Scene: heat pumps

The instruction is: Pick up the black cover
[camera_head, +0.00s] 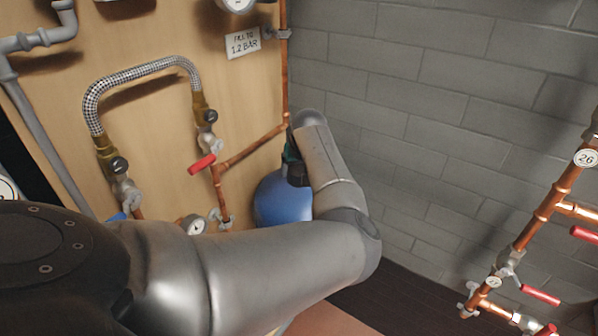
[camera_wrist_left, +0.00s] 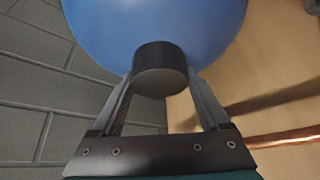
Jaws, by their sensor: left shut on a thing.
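The black cover (camera_wrist_left: 160,70) is a short black cylinder on the near end of the blue tank (camera_wrist_left: 155,22) in the left wrist view. My left gripper (camera_wrist_left: 160,84) has one finger on each side of the cover and is shut on it. The cover still sits against the tank, and I cannot tell whether it is loose. In the head view the blue tank (camera_head: 270,200) stands behind my left arm, and my left gripper (camera_head: 295,170) is mostly hidden by the wrist. The cover does not show clearly there. My right gripper is not in view.
A wooden panel (camera_head: 140,50) carries a braided hose (camera_head: 140,75), a red-handled valve (camera_head: 202,163) and copper pipes (camera_head: 250,150). A grey block wall (camera_head: 430,100) stands behind. More copper piping (camera_head: 545,205) with red handles is at the right.

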